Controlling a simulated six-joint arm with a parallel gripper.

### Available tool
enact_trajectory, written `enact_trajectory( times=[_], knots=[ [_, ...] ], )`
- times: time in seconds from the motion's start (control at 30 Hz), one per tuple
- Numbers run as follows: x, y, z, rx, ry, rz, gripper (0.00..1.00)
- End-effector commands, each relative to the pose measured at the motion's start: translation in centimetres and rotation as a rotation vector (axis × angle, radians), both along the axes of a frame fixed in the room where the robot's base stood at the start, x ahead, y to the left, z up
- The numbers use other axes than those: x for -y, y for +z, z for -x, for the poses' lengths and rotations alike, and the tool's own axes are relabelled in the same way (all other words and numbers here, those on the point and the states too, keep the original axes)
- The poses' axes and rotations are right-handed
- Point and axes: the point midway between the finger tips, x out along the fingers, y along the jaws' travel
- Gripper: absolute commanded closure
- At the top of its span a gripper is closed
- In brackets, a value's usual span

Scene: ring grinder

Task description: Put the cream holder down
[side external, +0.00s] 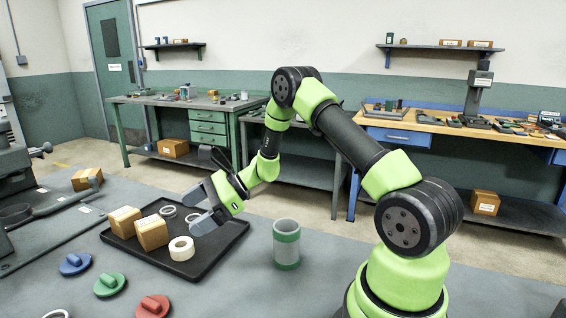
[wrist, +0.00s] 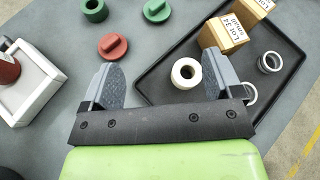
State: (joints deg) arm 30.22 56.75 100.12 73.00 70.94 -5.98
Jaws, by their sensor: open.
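The cream holder (side external: 181,248), a short thick ring, sits on the black tray (side external: 190,275) near its front side. It also shows in the wrist view (wrist: 186,74), ahead of the jaws and nearer the right finger. My gripper (side external: 197,208) is open and empty, raised above the tray, just behind and right of the holder in the side view. In the wrist view my gripper (wrist: 160,78) has its two grey fingers wide apart. No contact with the holder shows.
Two labelled cardboard boxes (side external: 152,233) and thin pale rings (side external: 168,211) share the tray. A grey-green cylinder (side external: 287,243) stands right of the tray. Blue (side external: 75,264), green (side external: 109,285) and red (side external: 153,306) knobbed discs lie in front. In the wrist view a white box (wrist: 30,85) lies left.

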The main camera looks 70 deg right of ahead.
Motion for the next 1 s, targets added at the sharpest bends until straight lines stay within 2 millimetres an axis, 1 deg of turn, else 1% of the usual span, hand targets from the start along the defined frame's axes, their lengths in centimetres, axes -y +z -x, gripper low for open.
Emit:
enact_trajectory(
  times=[0.03, 0.1, 0.17, 0.2, 0.27, 0.3, 0.37, 0.4, 0.53, 0.6, 0.7, 0.83, 0.9, 1.0],
  knots=[
    [-1.7, 3.0, 0.6, 0.039, 0.102, 0.076, 0.15],
    [-3.8, 6.0, 2.0, 0.077, 0.233, 0.18, 0.15],
    [-5.4, 8.3, 3.5, 0.113, 0.341, 0.274, 0.15],
    [-6.3, 9.7, 4.6, 0.139, 0.409, 0.34, 0.15],
    [-7.6, 11.6, 6.5, 0.178, 0.508, 0.44, 0.15],
    [-8.3, 12.7, 7.8, 0.206, 0.571, 0.509, 0.15],
    [-9.2, 14.2, 9.9, 0.249, 0.659, 0.615, 0.15],
    [-9.7, 15.0, 11.4, 0.279, 0.714, 0.687, 0.15],
    [-10.5, 17.1, 16.0, 0.386, 0.874, 0.935, 0.15],
    [-10.5, 17.9, 18.3, 0.445, 0.944, 1.072, 0.15],
    [-10.1, 18.5, 21.1, 0.525, 1.019, 1.255, 0.15],
    [-9.5, 18.8, 23.5, 0.604, 1.072, 1.437, 0.15],
    [-9.1, 18.9, 24.3, 0.632, 1.087, 1.503, 0.15],
    [-8.9, 18.9, 24.8, 0.653, 1.095, 1.556, 0.15]
  ],
)
